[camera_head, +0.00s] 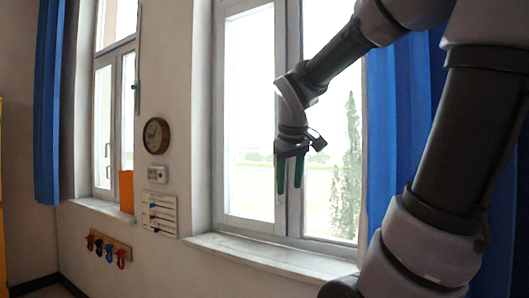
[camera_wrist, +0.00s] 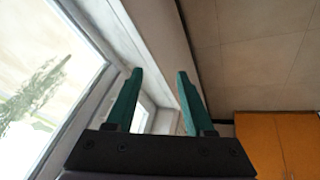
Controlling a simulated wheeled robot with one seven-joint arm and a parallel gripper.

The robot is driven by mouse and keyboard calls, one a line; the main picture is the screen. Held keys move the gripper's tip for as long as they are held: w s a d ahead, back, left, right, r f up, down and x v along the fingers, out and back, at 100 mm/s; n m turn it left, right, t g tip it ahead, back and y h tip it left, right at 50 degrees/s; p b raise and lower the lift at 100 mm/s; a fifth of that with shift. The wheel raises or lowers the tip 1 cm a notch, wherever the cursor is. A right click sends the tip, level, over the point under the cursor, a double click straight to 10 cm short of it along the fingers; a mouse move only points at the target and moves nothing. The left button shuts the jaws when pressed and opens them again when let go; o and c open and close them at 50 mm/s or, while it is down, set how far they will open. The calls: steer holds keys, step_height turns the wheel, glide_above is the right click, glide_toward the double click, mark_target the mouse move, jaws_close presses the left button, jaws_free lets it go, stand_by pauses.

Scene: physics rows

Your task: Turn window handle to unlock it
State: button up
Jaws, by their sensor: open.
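The near window (camera_head: 248,130) has a pale frame and bright panes and stands in the middle of the head view. Its pane also shows at the left of the wrist view (camera_wrist: 50,75). My gripper (camera_head: 289,190) is in front of the window's central upright, fingers pointing down. Its two green fingers also show in the wrist view (camera_wrist: 159,72), spread apart with nothing between them. I cannot make out a handle on this window; my gripper and wrist cover part of the upright. Whether the fingers touch the window, I cannot tell.
A sill (camera_head: 270,252) runs below the window. A blue curtain (camera_head: 400,110) hangs at the right, partly behind my arm. A second window (camera_head: 115,110), a clock (camera_head: 156,135) and a hook rack (camera_head: 108,247) are to the left. The wrist view shows an orange cabinet (camera_wrist: 280,140).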

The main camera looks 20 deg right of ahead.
steer(key=w+d+r+n+h, duration=0.2)
steer(key=w+d+n+h, duration=0.15)
steer(key=w, duration=0.35)
steer(key=w+d+r+n+h, duration=0.1)
steer(key=w+d+n+h, duration=0.15)
steer(key=w+n, duration=0.4)
steer(key=w+d+r+n+h, duration=0.2)
steer(key=w+h, duration=0.1)
steer(key=w, duration=0.6)
steer(key=w+a+r+n+t+h, duration=0.25)
steer(key=w+n+h, duration=0.25)
steer(key=w+n, duration=0.75)
steer(key=w+d+m, duration=0.1)
steer(key=w+d, duration=0.3)
steer(key=w+d+m, duration=0.2)
steer(key=w+d, duration=0.2)
steer(key=d, duration=0.1)
steer(key=shift+w+t, duration=0.2)
steer(key=shift+t, duration=0.15)
jaws_close()
